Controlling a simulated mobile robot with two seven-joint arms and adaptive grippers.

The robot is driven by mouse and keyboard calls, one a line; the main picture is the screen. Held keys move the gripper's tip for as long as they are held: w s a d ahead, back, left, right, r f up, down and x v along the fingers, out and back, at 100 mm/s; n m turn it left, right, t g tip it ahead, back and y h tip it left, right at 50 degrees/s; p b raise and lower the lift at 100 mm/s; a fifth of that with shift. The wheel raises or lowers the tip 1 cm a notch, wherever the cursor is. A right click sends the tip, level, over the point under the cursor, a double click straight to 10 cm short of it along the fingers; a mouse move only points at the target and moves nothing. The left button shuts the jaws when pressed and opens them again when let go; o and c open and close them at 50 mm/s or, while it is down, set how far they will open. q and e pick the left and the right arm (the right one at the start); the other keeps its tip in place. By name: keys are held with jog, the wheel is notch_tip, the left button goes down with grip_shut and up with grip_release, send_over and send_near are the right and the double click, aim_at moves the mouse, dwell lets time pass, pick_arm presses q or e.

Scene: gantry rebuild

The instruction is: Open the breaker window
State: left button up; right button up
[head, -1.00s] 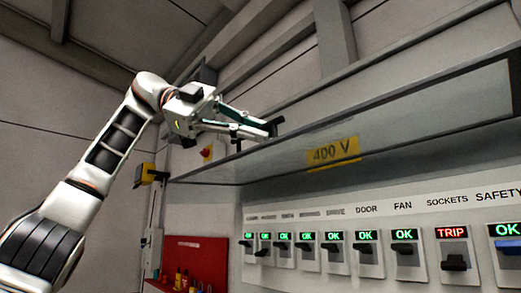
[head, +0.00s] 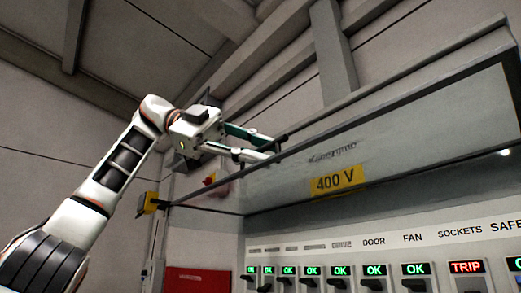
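The breaker window (head: 420,112) is a wide clear pane in a dark thin frame. It stands swung up and outward above the breaker row, its front edge slanting up to the right. My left gripper (head: 276,147) reaches in from the left, its fingertips at the window's front edge near its left part. Dark tips overlap the edge, and I cannot tell whether they grip it or only touch it. My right gripper is out of view.
Below the window is a panel of labelled breakers (head: 374,277), several reading OK and one reading TRIP (head: 466,267). A yellow 400 V label (head: 338,180) shows behind the pane. A red board (head: 198,281) is at the lower left. Roof beams cross overhead.

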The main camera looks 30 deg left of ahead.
pick_arm(q)
jog(key=shift+a, duration=0.1)
jog(key=shift+a+r, duration=0.15)
jog(key=s+a, duration=0.4)
jog(key=a, duration=0.8)
jog(key=shift+s, duration=0.25)
dwell(0.4)
